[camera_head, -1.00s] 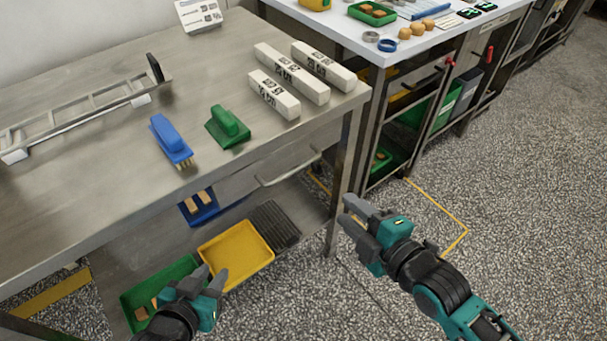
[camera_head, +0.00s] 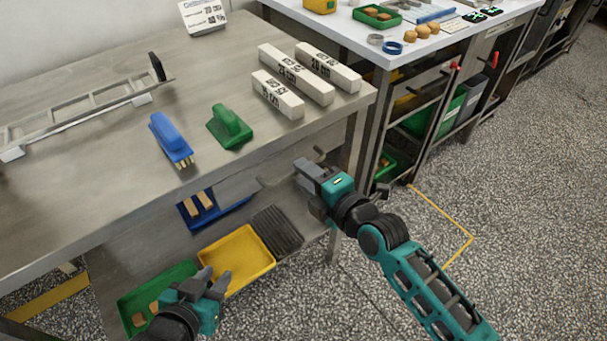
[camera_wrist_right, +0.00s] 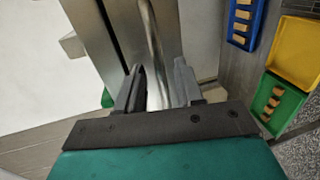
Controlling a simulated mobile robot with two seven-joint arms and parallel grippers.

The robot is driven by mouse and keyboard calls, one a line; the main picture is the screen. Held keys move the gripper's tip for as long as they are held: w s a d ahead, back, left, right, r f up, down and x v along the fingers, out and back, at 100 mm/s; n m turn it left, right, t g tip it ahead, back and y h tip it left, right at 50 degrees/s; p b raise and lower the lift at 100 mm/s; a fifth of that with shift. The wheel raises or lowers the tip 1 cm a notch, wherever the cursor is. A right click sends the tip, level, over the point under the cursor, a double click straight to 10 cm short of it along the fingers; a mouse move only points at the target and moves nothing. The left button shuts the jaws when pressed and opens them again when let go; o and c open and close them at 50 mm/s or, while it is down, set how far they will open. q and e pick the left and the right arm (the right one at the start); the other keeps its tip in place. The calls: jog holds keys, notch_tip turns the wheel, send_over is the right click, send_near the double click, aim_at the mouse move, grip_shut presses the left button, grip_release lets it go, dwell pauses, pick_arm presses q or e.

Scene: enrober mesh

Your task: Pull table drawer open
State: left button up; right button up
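The steel table (camera_head: 110,130) has a drawer under its right part, with a bar handle on the front edge. My right gripper (camera_head: 305,174) is at this handle and hides most of it in the head view; a short end of the handle (camera_head: 318,153) shows just above the gripper. In the right wrist view the handle bar (camera_wrist_right: 153,45) runs lengthwise into the gap between the fingers of the right gripper (camera_wrist_right: 158,80). The fingers are apart, with space beside the bar. My left gripper (camera_head: 214,277) is open and empty, low in front of the yellow tray.
Below are a blue tray (camera_head: 190,219), a yellow tray (camera_head: 262,262) and a green tray (camera_head: 130,308). Open floor (camera_head: 520,180) lies right.

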jog(key=shift+w+a+f, duration=0.15)
jog(key=shift+w+a, duration=0.25)
jog(key=shift+w, duration=0.15)
jog(key=shift+c, duration=0.5)
grip_shut()
